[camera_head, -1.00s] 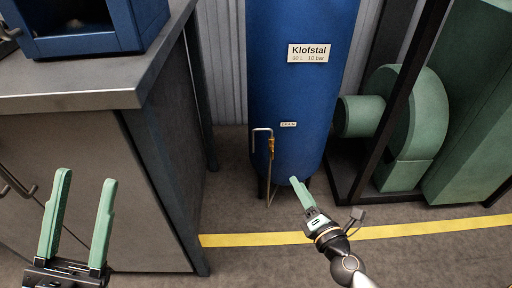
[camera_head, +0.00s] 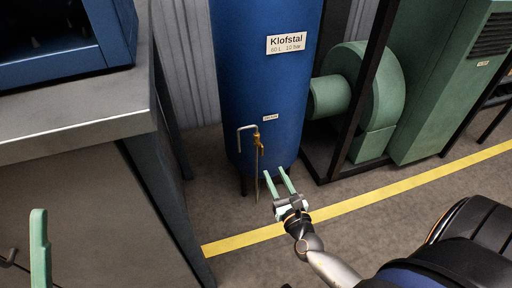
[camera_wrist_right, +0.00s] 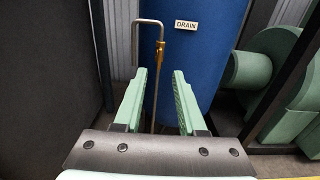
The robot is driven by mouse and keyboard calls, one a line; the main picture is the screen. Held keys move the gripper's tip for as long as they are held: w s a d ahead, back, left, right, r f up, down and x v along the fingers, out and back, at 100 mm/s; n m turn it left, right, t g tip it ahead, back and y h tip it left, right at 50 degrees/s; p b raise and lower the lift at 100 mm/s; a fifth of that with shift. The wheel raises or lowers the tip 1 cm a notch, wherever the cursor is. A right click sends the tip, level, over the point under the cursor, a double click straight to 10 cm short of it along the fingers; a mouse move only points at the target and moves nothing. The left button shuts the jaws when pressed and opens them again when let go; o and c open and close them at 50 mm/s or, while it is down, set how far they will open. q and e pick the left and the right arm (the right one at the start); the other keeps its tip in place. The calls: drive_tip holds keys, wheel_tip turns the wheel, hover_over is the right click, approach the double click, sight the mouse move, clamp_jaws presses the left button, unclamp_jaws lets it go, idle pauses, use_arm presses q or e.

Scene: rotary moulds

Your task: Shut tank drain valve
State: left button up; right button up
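The blue tank (camera_head: 262,75) stands behind the yellow floor line, with a small drain label (camera_head: 270,117) low on its front. The drain valve (camera_head: 259,140) is a brass fitting on a thin pipe below a bent grey pipe. It also shows in the right wrist view (camera_wrist_right: 160,50), beyond my right fingers and a little left of the gap's middle. My right gripper (camera_head: 281,180) is open and empty, below and right of the valve and apart from it. One green finger of my left gripper (camera_head: 40,250) shows at the lower left; its other finger is not visible.
A grey bench (camera_head: 85,125) with a blue box-like machine (camera_head: 60,40) on it stands on the left. A green blower (camera_head: 372,95) and dark frame posts (camera_head: 362,90) stand right of the tank. The floor before the tank is clear.

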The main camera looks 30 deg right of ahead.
sight(262, 155)
drive_tip(key=b+x, duration=0.2)
drive_tip(key=x, duration=1)
drive_tip(key=shift+b, duration=0.4)
clamp_jaws()
